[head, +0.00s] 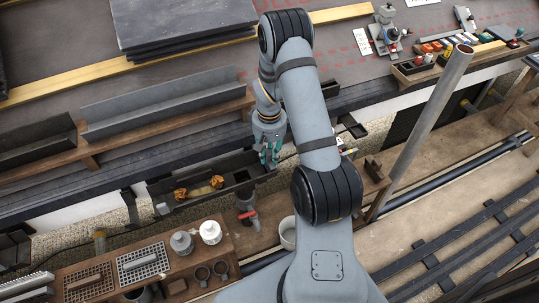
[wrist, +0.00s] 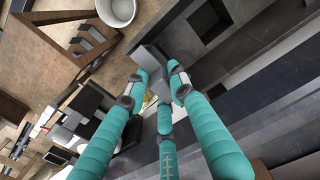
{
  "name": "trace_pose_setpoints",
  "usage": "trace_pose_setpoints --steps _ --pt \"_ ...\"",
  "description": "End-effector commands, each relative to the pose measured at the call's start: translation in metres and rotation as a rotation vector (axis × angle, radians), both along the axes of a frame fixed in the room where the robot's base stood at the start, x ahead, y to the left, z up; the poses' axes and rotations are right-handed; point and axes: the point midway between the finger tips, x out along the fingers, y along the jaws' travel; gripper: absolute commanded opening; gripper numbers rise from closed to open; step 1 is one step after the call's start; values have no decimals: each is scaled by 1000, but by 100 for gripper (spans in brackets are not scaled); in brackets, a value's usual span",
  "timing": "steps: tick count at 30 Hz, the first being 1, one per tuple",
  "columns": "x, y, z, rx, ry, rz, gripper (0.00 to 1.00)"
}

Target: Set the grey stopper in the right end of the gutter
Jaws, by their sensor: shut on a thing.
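My gripper (head: 269,152), with teal fingers, is over the right part of the dark gutter (head: 228,172) in the head view. In the wrist view my gripper (wrist: 158,84) is shut on the grey stopper (wrist: 148,56), a small grey block between the fingertips. The gutter (wrist: 236,48) runs beside it there, with a dark square opening in its floor. The fingers partly hide the stopper, and I cannot tell whether it touches the gutter. My arm hides part of the gutter's right side in the head view.
Orange-brown leaf clumps (head: 181,194) lie in the gutter. A downpipe with a red handle (head: 249,213) hangs below it. A white bucket (head: 287,233) stands nearby. A bench (head: 190,262) with pots and grates is at the lower left. A grey pole (head: 425,125) rises at right.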

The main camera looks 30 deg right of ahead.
Motion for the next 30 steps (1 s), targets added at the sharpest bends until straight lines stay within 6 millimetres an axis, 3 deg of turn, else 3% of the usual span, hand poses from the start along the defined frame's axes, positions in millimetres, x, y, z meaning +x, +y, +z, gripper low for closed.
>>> trace_pose_setpoints --steps 10,11,21,27,30 --pt "0 0 0 0 0 0 4" --pt "0 0 0 0 0 0 25" --pt "0 0 0 0 0 0 45" --pt "0 0 0 0 0 0 45" --pt "0 0 0 0 0 0 51"
